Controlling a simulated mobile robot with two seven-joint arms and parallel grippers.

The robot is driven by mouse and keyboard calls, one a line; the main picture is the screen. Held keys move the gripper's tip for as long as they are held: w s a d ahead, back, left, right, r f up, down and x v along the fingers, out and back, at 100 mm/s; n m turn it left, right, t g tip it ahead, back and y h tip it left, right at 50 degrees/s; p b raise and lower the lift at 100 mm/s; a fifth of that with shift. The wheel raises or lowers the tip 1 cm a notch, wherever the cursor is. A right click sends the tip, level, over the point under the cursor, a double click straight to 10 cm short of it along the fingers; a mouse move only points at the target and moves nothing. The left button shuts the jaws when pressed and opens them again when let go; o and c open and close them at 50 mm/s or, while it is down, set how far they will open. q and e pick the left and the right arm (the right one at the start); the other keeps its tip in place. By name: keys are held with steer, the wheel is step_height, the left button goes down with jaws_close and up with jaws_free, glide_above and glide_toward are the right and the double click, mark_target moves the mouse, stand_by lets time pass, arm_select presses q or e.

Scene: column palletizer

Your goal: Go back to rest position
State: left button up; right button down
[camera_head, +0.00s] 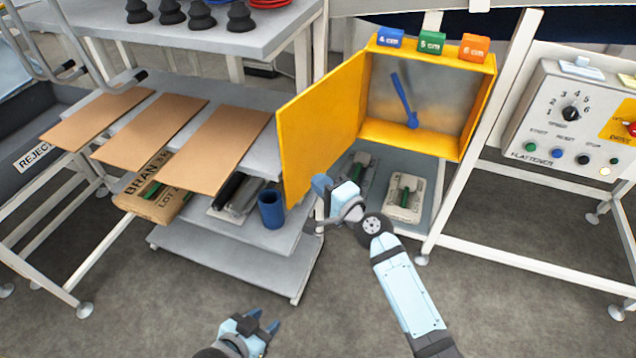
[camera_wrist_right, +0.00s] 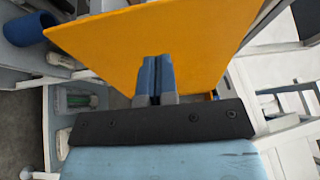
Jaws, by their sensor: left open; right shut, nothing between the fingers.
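My left gripper (camera_head: 262,326) is low at the bottom of the head view, above the floor, with its blue fingers apart and empty. My right gripper (camera_head: 322,184) is beside the lower part of the open yellow cabinet door (camera_head: 322,120). In the right wrist view, its blue fingers (camera_wrist_right: 155,76) are together with nothing between them, in front of the door (camera_wrist_right: 150,35). I cannot tell whether they touch it. The yellow cabinet (camera_head: 478,100) stands open, with a blue tool (camera_head: 404,100) hanging inside.
Blue, green and orange blocks sit on the cabinet top. A shelf rack (camera_head: 225,262) with cardboard sheets (camera_head: 216,150), a sack (camera_head: 152,198) and a blue cup (camera_head: 271,210) stands left of the door. A control box (camera_head: 575,115) is at right. The floor in front is clear.

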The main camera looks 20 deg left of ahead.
steer(key=s+d+p, duration=0.2)
steer(key=s+d, duration=0.2)
steer(key=s, duration=0.5)
steer(key=shift+d, duration=0.2)
